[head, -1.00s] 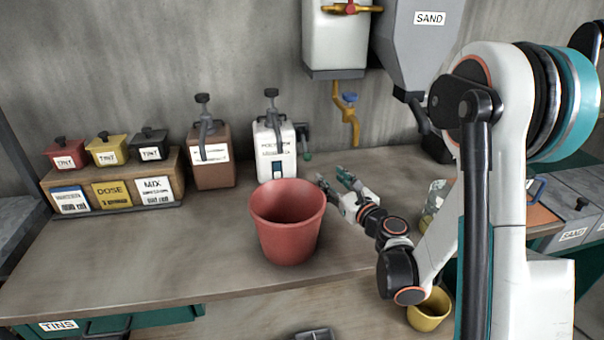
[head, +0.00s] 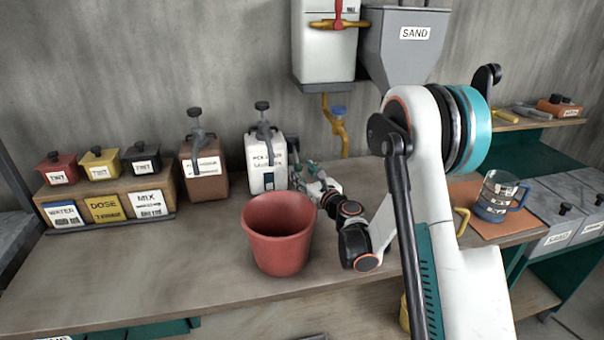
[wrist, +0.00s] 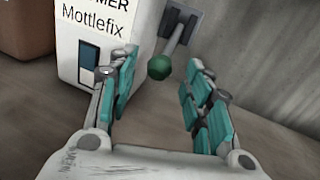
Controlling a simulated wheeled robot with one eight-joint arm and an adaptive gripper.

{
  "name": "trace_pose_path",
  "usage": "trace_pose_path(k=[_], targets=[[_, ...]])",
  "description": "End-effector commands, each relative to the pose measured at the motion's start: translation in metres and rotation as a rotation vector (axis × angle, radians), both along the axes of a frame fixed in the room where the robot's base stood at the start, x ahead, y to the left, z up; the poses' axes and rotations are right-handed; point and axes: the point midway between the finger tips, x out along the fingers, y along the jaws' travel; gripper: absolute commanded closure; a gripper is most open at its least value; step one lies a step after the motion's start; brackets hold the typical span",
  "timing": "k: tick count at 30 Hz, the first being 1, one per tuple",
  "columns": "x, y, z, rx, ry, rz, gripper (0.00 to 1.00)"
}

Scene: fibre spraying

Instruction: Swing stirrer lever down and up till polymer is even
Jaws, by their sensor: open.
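The white polymer container (head: 262,160), labelled Mottlefix in the wrist view (wrist: 92,42), stands on the bench against the wall. The stirrer lever is a grey rod with a green ball knob (wrist: 161,67), coming from a dark bracket (wrist: 183,22) beside the container's right side. My gripper (wrist: 160,88) is open, its teal-padded fingers on either side of the space just below and around the knob in the picture. I cannot tell whether any finger touches the knob. In the head view, my gripper (head: 308,172) is beside the container, largely hiding the lever.
A red bucket (head: 277,236) stands in front of the container. A brown container (head: 203,172) and a rack of small tint pots (head: 104,205) are to the left. A measuring jug (head: 497,196) sits on an orange mat at right. The front left bench is clear.

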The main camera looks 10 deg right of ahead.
Motion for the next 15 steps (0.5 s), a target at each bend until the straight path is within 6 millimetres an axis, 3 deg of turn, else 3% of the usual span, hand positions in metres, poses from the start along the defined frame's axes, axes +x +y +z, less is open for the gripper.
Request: trace_pose_path(k=[6,14,15], targets=[[0.0135,0.0036,0.0002,0.000,0.000,-0.001,0.54],[0.0143,0.0037,0.0008,0.000,0.000,-0.001,0.54],[0.0143,0.0037,0.0008,0.000,0.000,-0.001,0.61]])
